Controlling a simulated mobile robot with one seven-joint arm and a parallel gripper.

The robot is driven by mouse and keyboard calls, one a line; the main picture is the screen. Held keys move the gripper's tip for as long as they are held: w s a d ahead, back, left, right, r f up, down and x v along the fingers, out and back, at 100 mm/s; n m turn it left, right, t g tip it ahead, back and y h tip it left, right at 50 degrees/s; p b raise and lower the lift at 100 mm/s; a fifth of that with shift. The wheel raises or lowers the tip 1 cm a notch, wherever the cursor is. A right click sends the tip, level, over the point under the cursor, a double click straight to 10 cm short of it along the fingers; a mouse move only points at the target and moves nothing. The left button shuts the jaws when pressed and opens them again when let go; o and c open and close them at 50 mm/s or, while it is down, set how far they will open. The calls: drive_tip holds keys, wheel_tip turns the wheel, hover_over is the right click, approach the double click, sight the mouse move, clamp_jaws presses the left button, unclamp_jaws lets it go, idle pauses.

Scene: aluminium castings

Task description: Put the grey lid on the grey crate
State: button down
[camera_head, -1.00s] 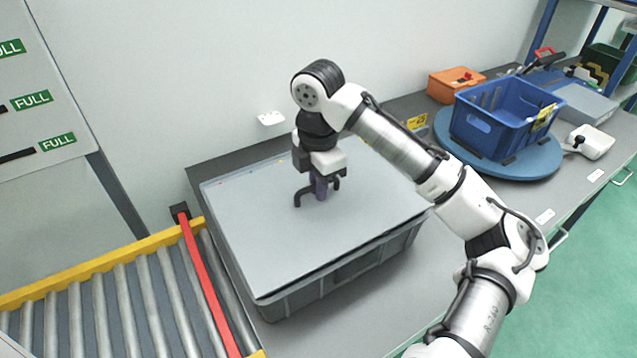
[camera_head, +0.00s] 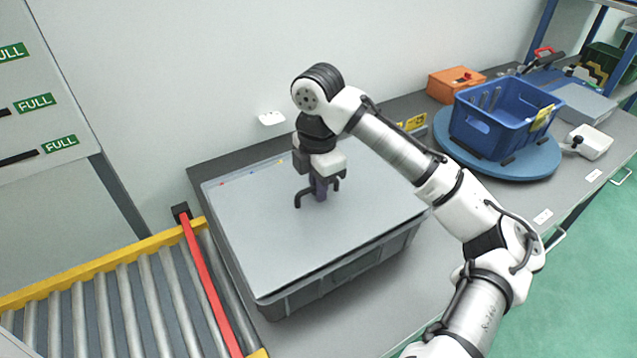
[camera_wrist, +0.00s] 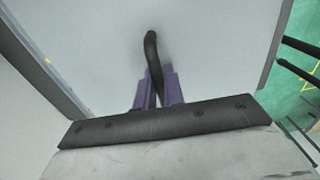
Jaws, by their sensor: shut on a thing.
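The grey lid (camera_head: 270,225) is a flat panel lying over the top of the grey crate (camera_head: 345,275). The crate's front wall shows below the lid's front edge; whether the lid is fully seated all round cannot be told. The crate's inside is hidden by the lid.
A roller conveyor (camera_head: 130,310) with a red bar (camera_head: 208,290) lies left of the crate. On the bench to the right are a blue bin (camera_head: 505,120) on a round blue turntable (camera_head: 545,165) and an orange box (camera_head: 455,84). A wall stands close behind.

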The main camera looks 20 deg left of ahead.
drive_tip(key=shift+f+b, duration=0.55)
drive_tip(key=shift+f, duration=0.5)
drive_tip(key=c, duration=1.4)
unclamp_jaws()
drive_tip(key=shift+r, duration=0.15)
wheel_tip(320, 180, up, 14)
drive_tip(key=b, duration=0.1)
drive_tip(key=shift+f, duration=0.2)
